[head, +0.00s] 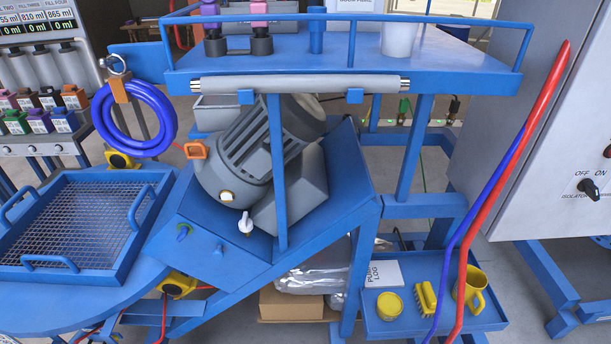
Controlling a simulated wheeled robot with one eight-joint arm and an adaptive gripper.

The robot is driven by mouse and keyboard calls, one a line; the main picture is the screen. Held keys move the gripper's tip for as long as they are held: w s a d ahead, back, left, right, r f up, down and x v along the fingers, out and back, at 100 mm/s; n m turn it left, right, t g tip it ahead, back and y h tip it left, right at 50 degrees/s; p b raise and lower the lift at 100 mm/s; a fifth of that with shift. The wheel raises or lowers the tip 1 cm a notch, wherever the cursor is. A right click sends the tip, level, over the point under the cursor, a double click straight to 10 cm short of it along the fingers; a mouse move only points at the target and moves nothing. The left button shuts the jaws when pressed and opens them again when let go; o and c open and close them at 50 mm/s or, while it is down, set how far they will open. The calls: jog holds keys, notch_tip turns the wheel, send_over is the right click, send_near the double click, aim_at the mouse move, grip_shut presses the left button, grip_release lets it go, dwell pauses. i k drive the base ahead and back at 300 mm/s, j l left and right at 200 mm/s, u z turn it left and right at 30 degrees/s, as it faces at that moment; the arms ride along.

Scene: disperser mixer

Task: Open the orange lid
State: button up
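A small orange piece (195,150) with an opening in it sits at the left side of the grey motor (245,150). It looks like the orange lid, but it is too small to tell whether it is open or shut. An orange cable runs from it to the left. The motor is tilted on a blue sloping frame (215,235). My gripper is not in view.
A blue shelf (440,60) with a rail overhangs the motor, and a blue post stands in front of it. A coiled blue hose (135,120) hangs at left above a mesh tray (75,225). Red and blue hoses (510,190) hang beside the grey cabinet (540,130) at right. A low tray (385,325) holds a yellow mug.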

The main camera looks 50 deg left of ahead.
aim_at(199, 150)
jog(key=u, duration=2)
jog(key=i+l+u, duration=0.55)
jog(key=l, duration=0.15)
jog(key=l+u, duration=0.25)
jog(key=l, duration=0.15)
jog(key=i, duration=0.05)
